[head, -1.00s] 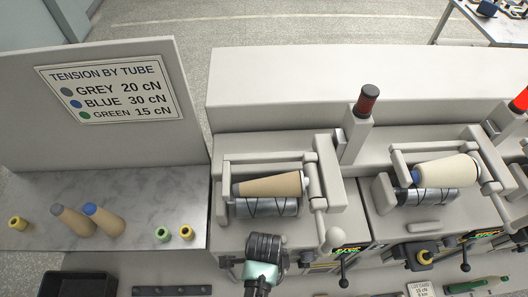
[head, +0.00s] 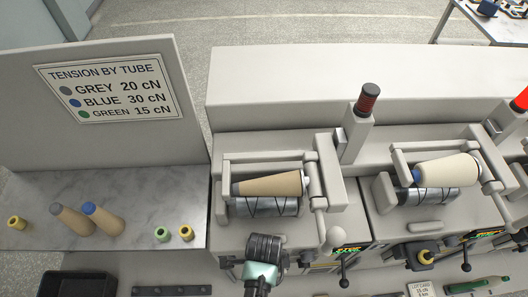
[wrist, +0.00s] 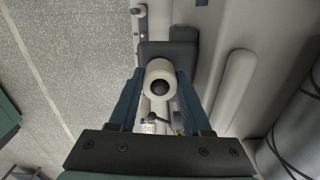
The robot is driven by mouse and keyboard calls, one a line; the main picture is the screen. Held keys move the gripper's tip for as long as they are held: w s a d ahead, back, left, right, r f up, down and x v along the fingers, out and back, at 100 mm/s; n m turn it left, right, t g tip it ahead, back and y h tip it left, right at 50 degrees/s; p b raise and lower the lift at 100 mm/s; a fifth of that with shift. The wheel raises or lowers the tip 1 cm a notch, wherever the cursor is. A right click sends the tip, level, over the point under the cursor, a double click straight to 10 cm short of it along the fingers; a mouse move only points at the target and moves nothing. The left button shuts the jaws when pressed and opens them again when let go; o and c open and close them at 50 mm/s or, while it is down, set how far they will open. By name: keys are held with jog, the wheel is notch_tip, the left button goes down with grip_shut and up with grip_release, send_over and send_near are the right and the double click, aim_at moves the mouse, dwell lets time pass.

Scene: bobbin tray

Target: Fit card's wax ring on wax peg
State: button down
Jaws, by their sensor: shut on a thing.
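A pale, off-white wax ring (wrist: 153,92) sits between the two blue fingers of my gripper (wrist: 161,88) in the wrist view, and my gripper is shut on it. A dark round knob, which looks like the wax peg (wrist: 160,88), shows in the ring's hole. I cannot tell how far the ring sits on it. A dark block (wrist: 180,50) lies just beyond the ring. In the head view my arm's end is in front of the left winding unit, and it hides the ring and peg. The lot card (head: 421,290) lies at the bottom edge, its print partly legible.
Two yellow rings (head: 17,222) (head: 186,233) and a green ring (head: 162,234) stand on the marble shelf (head: 130,215) with two tan cones (head: 103,220). A black tray (head: 82,284) is below. The right unit holds a yellow ring (head: 425,256). A tension sign (head: 108,87) hangs behind.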

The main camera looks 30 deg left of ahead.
jog(key=shift+f, duration=0.1)
jog(key=c, duration=0.6)
grip_release()
notch_tip(320, 180, up, 9)
jog(key=p, duration=0.8)
jog(key=shift+f+p, duration=0.2)
jog(key=shift+p, duration=0.2)
jog(key=shift+r, duration=1.25)
